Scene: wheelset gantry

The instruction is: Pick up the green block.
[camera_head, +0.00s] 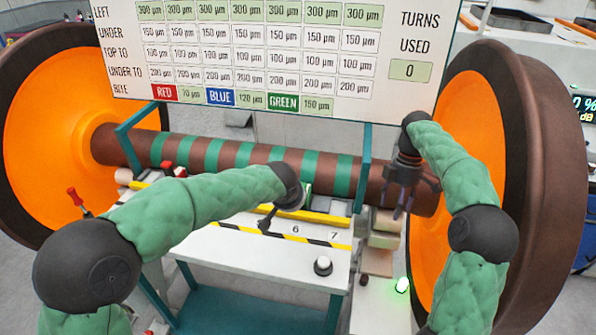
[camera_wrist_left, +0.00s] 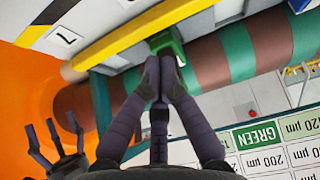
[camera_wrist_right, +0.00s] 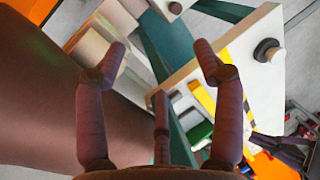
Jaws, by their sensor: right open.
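The green block (camera_wrist_left: 164,40) is behind the yellow rail, just beyond my left gripper's tips in the left wrist view. It partly shows in the head view (camera_head: 308,187) beside my left wrist, and in the right wrist view (camera_wrist_right: 200,133). My left gripper (camera_wrist_left: 160,62) has its fingers together, with no clear gap between them; the tips overlap the block's near edge, and contact cannot be told. In the head view its wrist hides much of the block. My right gripper (camera_head: 403,208) is open and empty in front of the shaft's right end; its spread fingers show in the right wrist view (camera_wrist_right: 158,55).
A brown shaft with green bands (camera_head: 231,155) joins two large orange wheels (camera_head: 50,100) (camera_head: 450,230). Yellow rails (camera_head: 315,217) edge the white bench (camera_head: 250,258). A round button (camera_head: 323,265) stands on it. A board (camera_head: 260,50) hangs above.

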